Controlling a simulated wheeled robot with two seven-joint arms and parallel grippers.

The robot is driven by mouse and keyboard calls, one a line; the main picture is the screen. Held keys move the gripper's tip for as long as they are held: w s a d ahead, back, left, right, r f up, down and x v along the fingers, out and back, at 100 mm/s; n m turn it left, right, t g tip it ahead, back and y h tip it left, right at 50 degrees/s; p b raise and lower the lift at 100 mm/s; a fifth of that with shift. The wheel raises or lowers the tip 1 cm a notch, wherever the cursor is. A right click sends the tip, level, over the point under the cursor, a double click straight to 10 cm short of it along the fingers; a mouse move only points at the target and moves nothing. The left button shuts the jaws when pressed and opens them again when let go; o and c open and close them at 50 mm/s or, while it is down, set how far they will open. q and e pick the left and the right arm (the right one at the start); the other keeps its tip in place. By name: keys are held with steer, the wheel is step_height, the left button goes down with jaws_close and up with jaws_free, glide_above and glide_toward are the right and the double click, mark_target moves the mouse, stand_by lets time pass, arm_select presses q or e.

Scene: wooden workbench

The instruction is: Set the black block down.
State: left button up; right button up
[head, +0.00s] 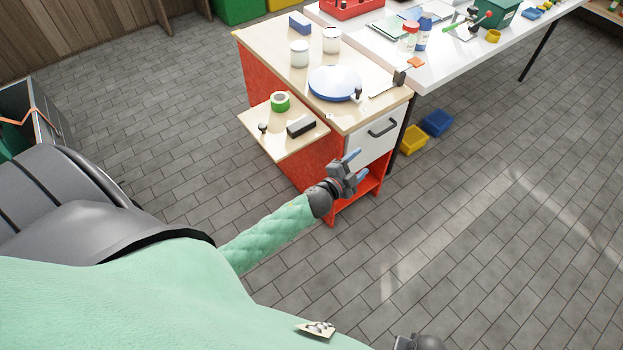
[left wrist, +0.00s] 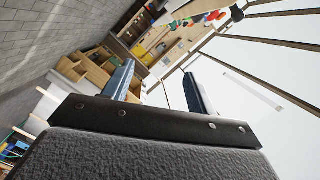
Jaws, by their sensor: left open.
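The black block (head: 301,127) lies on the low side shelf (head: 262,116) of the wooden cabinet, near the shelf's right edge. My left gripper (head: 357,169) is open and empty, in front of the cabinet, to the right of and lower in the picture than the block. Its two blue-grey fingers stand apart in the left wrist view (left wrist: 158,88), with nothing between them. The block does not show in the left wrist view. At the bottom edge of the head view a dark part of my right arm shows, but its fingers do not.
A green tape roll (head: 280,102) and a small dark knob (head: 263,128) share the shelf. The cabinet top (head: 277,47) holds white jars, a blue-rimmed plate (head: 335,84) and a blue block (head: 299,22). A drawer handle (head: 382,127) faces my left gripper. Yellow and blue bins (head: 413,139) stand on the floor.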

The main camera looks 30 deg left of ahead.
arm_select(q)
steer(key=s+f+n+g+y, duration=0.4)
steer(key=s+f+n+g, duration=0.45)
steer(key=s+f, duration=0.9)
steer(key=s+d+f+n+g+h, duration=0.1)
steer(key=s+d+f+g, duration=0.1)
steer(key=s, duration=0.6)
steer(key=s+d+f+n+g, duration=0.2)
steer(key=s+f+g, duration=0.3)
steer(key=s, duration=0.4)
steer(key=shift+s+d+h, duration=0.15)
steer(key=shift+d+h, duration=0.1)
steer(key=shift+h, duration=0.15)
